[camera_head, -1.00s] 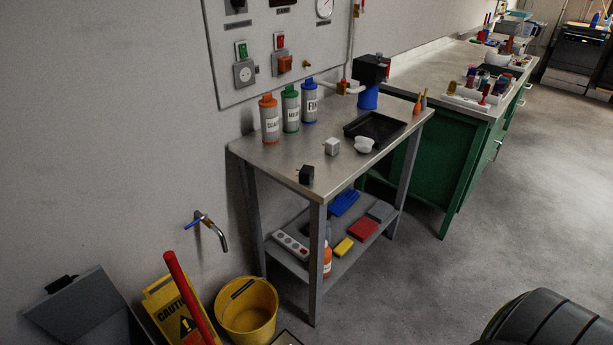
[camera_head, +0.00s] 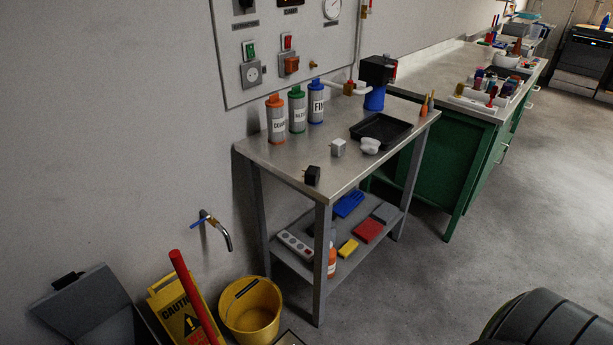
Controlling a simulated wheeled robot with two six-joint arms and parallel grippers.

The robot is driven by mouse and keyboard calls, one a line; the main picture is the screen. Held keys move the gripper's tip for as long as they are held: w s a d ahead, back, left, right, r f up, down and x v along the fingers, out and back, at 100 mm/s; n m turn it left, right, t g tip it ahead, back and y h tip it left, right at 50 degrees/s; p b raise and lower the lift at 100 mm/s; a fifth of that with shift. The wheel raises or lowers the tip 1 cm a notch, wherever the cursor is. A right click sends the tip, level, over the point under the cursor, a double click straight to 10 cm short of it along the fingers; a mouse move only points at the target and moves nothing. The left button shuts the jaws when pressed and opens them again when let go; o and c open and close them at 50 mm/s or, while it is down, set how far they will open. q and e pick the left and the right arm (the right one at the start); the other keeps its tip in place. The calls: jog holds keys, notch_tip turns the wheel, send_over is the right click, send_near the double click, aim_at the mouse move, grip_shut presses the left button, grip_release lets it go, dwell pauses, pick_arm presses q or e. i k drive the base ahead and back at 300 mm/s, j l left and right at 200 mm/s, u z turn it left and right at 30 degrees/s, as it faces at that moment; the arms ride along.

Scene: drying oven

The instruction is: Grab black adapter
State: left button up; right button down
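The black adapter (camera_head: 312,175) is a small dark block near the front corner of the steel table (camera_head: 290,162). A small grey-white cube (camera_head: 338,148) sits behind it to the right. Neither of my grippers shows in the head view.
Three labelled bottles (camera_head: 297,112), a black tray (camera_head: 381,130) and a white cup (camera_head: 370,146) stand on the table. A yellow bucket (camera_head: 250,310), caution sign (camera_head: 186,312) and red pole (camera_head: 196,300) stand at front left. Open floor (camera_head: 410,285) lies right of the table.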

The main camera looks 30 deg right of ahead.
aim_at(312, 176)
jog(key=i+l+u, duration=0.1)
jog(key=l+u, duration=0.8)
jog(key=l, duration=0.55)
jog(key=l+u, duration=0.1)
jog(key=l, duration=0.55)
jog(key=k+l+u, duration=0.1)
jog(key=l, duration=0.55)
jog(key=k+l+u, duration=0.1)
jog(key=l, duration=0.55)
